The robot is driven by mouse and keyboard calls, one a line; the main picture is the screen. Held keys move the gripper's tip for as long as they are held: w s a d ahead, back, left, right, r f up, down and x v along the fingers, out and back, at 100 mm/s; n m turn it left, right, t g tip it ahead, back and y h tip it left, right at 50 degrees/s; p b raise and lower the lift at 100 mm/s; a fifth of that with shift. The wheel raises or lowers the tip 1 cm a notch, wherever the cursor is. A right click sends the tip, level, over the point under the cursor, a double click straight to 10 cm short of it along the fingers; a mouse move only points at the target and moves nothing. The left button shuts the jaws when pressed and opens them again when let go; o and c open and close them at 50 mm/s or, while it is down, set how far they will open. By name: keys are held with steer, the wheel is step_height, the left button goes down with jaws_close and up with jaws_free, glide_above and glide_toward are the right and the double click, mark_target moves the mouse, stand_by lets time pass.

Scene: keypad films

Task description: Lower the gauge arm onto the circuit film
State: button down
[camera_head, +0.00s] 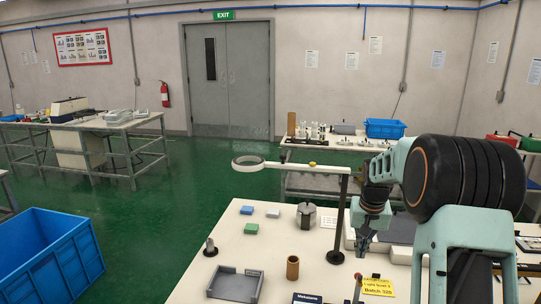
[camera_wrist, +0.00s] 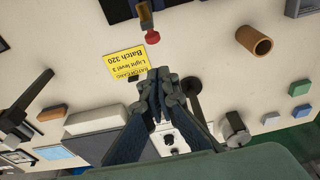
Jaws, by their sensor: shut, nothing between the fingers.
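My gripper (camera_head: 362,250) is over the right part of the white table. Its fingers (camera_wrist: 160,88) are shut with nothing between them. Just beyond the fingertips in the wrist view is a yellow batch card (camera_wrist: 124,65), also seen in the head view (camera_head: 378,285). A red knob (camera_wrist: 152,37) on a short dark and brass-coloured piece lies close to the card; it may belong to the gauge arm, but I cannot tell. In the head view the knob (camera_head: 357,276) tops a dark rod. I cannot make out the circuit film for sure.
A black post (camera_head: 341,215) carrying a white arm with a ring (camera_head: 248,163) stands beside my gripper. A brown cup (camera_head: 292,267), a grey tray (camera_head: 235,285), a metal cylinder (camera_head: 306,215) and small blocks (camera_head: 251,229) stand left. Open tabletop lies between them.

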mark_target(359, 274)
step_height(359, 274, down, 6)
steer(key=b, duration=0.3)
stand_by(0.7)
steer(key=shift+s+b, duration=0.2)
steer(key=shift+b, duration=0.15)
steer(key=shift+s+a+b, duration=0.2)
steer(key=shift+s+b, duration=0.1)
steer(key=shift+s, duration=0.45)
steer(key=shift+s+a+b, duration=0.15)
steer(key=shift+s+b, duration=0.1)
steer(key=shift+s, duration=0.45)
step_height(359, 274, up, 10)
steer(key=p, duration=0.7)
steer(key=shift+a, duration=0.1)
